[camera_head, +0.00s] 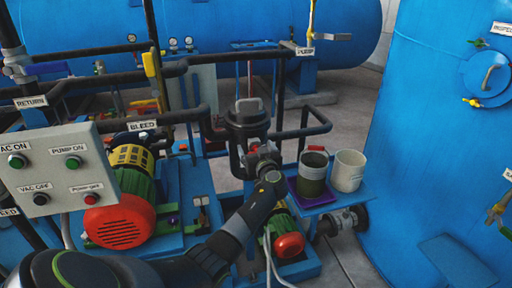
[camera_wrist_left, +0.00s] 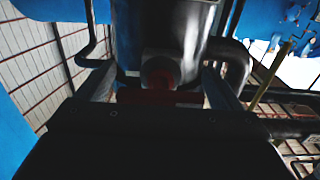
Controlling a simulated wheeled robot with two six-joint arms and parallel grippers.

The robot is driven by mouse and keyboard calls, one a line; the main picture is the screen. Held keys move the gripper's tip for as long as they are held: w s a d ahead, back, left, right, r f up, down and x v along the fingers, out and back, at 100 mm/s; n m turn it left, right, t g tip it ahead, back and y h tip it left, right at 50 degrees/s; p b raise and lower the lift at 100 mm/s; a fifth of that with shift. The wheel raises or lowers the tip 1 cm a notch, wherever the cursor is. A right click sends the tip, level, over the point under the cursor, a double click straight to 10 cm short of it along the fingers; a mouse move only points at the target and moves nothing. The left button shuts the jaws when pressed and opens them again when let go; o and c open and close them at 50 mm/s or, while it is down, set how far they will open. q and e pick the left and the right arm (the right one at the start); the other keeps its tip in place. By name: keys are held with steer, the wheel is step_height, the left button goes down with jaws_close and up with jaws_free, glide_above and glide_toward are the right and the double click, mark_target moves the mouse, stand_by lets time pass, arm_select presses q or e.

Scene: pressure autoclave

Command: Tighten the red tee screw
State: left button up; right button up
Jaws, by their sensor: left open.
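The red tee screw (camera_wrist_left: 160,97) shows in the left wrist view as a dark red crossbar with a round reddish hub, on the near side of a dark metal vessel (camera_wrist_left: 165,35). In the head view only a small red bit (camera_head: 254,148) of it shows at the vessel (camera_head: 248,120), partly behind my gripper. My left gripper (camera_head: 262,158) is open at the vessel's front. In the wrist view its two fingers stand left and right of the screw, apart from each other. The wrist view is dark, and I cannot tell whether a finger touches the screw. My right gripper is not in view.
Black pipes (camera_head: 290,133) run around the vessel. A green bucket (camera_head: 312,172) and a white bucket (camera_head: 348,170) stand to its right. A red and green motor (camera_head: 122,215) and a grey control box (camera_head: 58,170) are at the left. A large blue tank (camera_head: 430,130) fills the right.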

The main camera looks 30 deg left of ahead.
arm_select(q)
steer(key=shift+a, duration=0.1)
steer(key=c, duration=1)
